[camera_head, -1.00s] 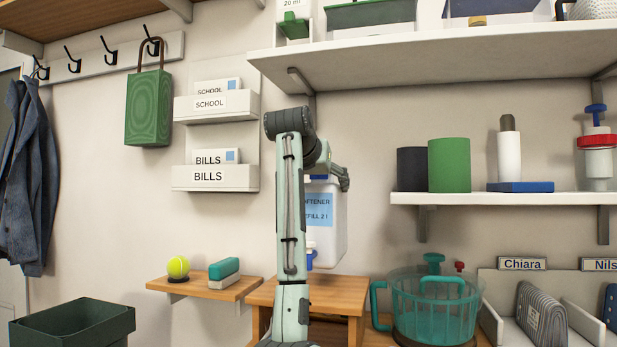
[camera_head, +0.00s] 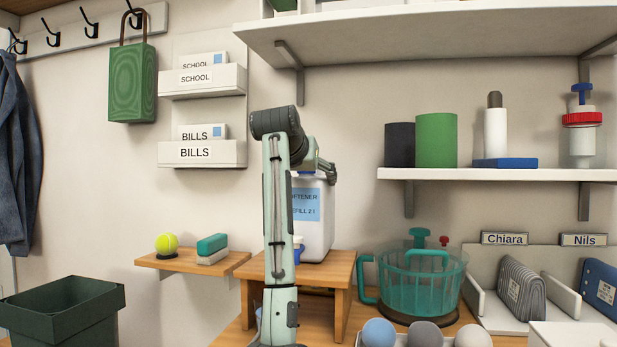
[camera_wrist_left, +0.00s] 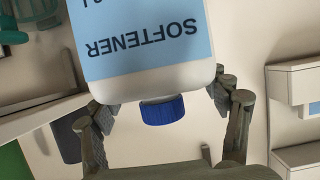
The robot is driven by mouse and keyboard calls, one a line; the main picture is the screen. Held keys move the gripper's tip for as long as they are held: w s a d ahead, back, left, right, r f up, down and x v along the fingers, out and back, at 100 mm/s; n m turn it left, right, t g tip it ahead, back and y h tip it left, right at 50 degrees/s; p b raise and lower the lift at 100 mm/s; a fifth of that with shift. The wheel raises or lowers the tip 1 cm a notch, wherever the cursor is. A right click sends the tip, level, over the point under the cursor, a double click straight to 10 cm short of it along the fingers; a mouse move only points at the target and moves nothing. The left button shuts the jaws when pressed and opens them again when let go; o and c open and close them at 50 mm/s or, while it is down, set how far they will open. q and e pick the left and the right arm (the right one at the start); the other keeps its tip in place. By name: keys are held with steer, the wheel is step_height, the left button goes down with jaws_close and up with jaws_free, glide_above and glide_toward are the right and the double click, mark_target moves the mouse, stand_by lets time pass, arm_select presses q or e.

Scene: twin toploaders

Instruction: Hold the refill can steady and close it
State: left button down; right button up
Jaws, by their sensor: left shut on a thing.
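The refill can (camera_head: 317,228) is white with a light blue softener label. It stands upright on the wooden stand (camera_head: 335,268), partly hidden behind my left arm. In the left wrist view the can (camera_wrist_left: 150,82) appears upside down, with a blue cap (camera_wrist_left: 163,110) on its neck. I cannot tell how tight the cap is. My left gripper (camera_head: 325,172) is at the can's top; its fingers (camera_wrist_left: 163,103) are shut on the can's shoulders, one on each side of the cap. My right gripper is not in view.
A small blue-and-white item (camera_head: 298,244) shows beside my arm, mostly hidden. A teal basket (camera_head: 418,285) stands right of the stand. A tennis ball (camera_head: 167,244) and a teal-and-grey block (camera_head: 212,248) sit on a small shelf at left. Several balls lie in front.

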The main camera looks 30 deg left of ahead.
arm_select(q)
steer(key=c, duration=0.6)
jaws_free()
steer(key=shift+f, duration=0.1)
steer(key=o, duration=0.5)
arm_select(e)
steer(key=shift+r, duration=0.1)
arm_select(q)
steer(key=shift+s+r, duration=0.25)
steer(key=b+v, duration=0.1)
steer(key=v, duration=1)
steer(key=shift+s, duration=0.3)
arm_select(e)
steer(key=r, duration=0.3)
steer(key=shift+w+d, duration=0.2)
arm_select(q)
steer(key=shift+d, duration=0.1)
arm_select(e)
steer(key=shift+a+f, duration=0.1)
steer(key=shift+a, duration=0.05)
